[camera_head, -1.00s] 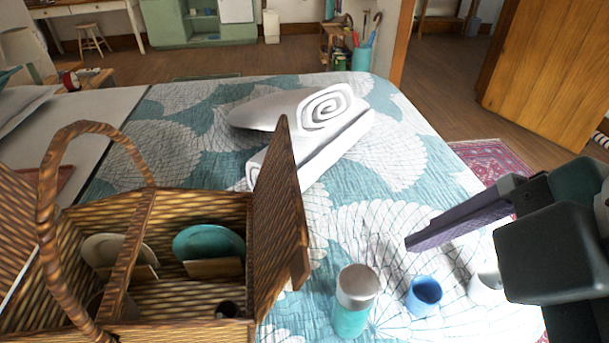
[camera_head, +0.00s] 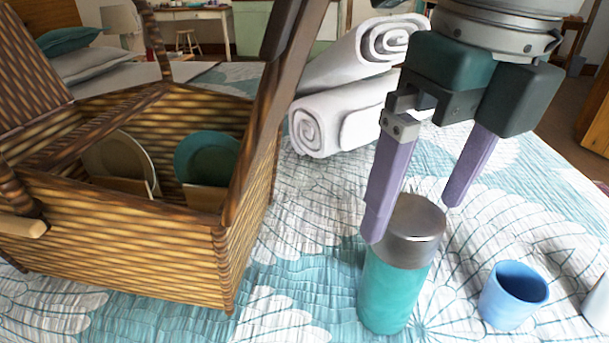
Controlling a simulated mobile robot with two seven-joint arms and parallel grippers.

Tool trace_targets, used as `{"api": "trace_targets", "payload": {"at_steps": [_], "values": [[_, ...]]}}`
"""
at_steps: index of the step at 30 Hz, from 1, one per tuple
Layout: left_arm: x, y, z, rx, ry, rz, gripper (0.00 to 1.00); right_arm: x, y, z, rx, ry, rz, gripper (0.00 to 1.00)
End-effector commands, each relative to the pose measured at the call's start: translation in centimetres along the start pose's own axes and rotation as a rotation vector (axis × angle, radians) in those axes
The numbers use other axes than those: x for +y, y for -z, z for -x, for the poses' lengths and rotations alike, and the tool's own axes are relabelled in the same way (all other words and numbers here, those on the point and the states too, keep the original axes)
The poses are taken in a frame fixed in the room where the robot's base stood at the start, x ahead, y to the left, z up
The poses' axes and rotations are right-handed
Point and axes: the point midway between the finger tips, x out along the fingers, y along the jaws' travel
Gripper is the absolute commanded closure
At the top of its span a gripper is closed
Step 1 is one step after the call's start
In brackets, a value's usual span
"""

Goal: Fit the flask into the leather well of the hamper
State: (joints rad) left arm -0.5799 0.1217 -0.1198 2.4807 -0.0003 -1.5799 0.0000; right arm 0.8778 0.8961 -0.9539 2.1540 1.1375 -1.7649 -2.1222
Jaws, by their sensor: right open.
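The flask (camera_head: 393,290) stands upright on the bed, teal with a silver cap. My right gripper (camera_head: 412,222) is open, pointing down at the cap. One purple finger overlaps the cap's left side in the picture and the other is to its right; I cannot tell whether either touches. The wicker hamper (camera_head: 120,255) stands open on the bed at the left. A cream plate (camera_head: 118,160) and a teal plate (camera_head: 207,157) stand inside it. Its front wall hides the hamper's floor and the leather well. My left gripper is not in view.
A blue cup (camera_head: 512,294) stands right of the flask, with part of a white cup (camera_head: 597,305) at the right edge. Rolled white towels (camera_head: 345,115) lie behind. Bare quilt lies between hamper and flask.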

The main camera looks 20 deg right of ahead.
Motion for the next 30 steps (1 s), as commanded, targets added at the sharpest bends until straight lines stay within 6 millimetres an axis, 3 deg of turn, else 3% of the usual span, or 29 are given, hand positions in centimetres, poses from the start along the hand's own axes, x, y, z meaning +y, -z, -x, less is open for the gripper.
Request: {"api": "trace_targets", "payload": {"at_steps": [12, 20, 30], "values": [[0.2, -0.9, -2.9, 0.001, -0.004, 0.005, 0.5, -0.1, -0.3, -5.7, 0.001, 0.0, -0.001, 0.0], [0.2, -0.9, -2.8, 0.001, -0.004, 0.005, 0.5, 0.0, -0.4, -6.0, -0.003, -0.001, 0.0, 0.0], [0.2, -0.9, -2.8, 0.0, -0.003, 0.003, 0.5, -0.1, -0.4, -6.0, -0.003, 0.0, -0.001, 0.36]]}}
